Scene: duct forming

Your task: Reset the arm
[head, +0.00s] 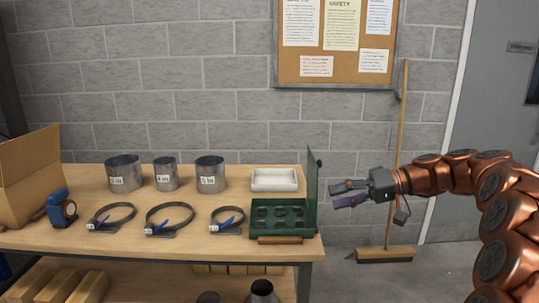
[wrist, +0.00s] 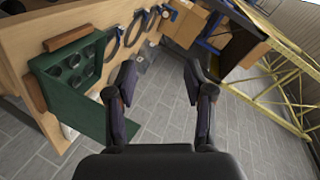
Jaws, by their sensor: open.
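My gripper (head: 350,194) is open and empty. In the head view it hangs in the air just right of the workbench (head: 200,245), beside the open green case. My copper-coloured arm reaches in from the right edge, bent, with the gripper pointing left. In the wrist view the gripper's two fingers (wrist: 159,100) are spread apart with only floor and bench edge beyond them. The green case (head: 283,219) stands at the bench's right end with its lid up, and it also shows in the wrist view (wrist: 105,42).
Three metal duct rings (head: 165,175) stand at the bench's back, with three clamps (head: 170,218) in front. A white tray (head: 274,180) sits behind the green case. A cardboard box (head: 28,175) and blue tape dispenser (head: 61,208) are left. A broom (head: 396,160) leans on the wall.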

